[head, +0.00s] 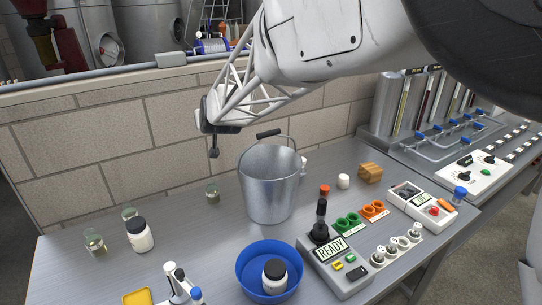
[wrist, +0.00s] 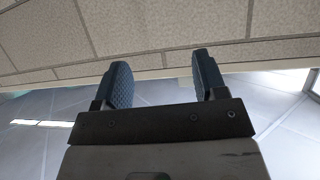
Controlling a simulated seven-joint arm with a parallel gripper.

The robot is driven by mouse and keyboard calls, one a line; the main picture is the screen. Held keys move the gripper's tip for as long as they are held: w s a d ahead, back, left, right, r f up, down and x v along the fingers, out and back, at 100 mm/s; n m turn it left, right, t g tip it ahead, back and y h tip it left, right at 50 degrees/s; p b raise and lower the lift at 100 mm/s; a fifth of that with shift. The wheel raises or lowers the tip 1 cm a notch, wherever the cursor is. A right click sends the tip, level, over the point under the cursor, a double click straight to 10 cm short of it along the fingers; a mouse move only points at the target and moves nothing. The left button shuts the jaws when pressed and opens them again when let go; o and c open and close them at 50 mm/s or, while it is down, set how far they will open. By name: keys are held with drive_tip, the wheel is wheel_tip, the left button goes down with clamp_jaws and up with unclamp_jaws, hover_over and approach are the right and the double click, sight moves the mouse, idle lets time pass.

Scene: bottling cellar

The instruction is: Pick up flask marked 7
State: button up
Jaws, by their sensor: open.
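No number 7 can be read on any vessel. Small clear glass vessels stand on the bench in the head view: one with dark contents (head: 95,243) at far left, one (head: 129,214) behind the white jar, and one (head: 212,193) left of the bucket. My gripper (head: 213,140) is in the air near the block wall, above and left of the bucket, apart from all vessels. In the wrist view my gripper (wrist: 161,62) is open, with nothing between its fingers; only wall and pale blurred surfaces show beyond.
A metal bucket (head: 268,190) stands mid-bench. A black-lidded white jar (head: 140,237) stands at left; another (head: 274,274) sits in a blue bowl (head: 244,284). A READY control box (head: 335,255) and wooden block (head: 370,173) are to the right. The block wall (head: 110,140) borders the back.

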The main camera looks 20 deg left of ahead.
wheel_tip(320, 180, down, 2)
drive_tip(key=a, duration=0.2)
approach(210, 181)
drive_tip(key=x, duration=0.3)
drive_tip(key=shift+d+r, duration=0.1)
drive_tip(key=shift+w, duration=0.1)
drive_tip(key=shift+x, duration=1.2)
drive_tip(key=shift+x, duration=2.6)
drive_tip(key=shift+c, duration=0.4)
drive_tip(key=c, duration=1)
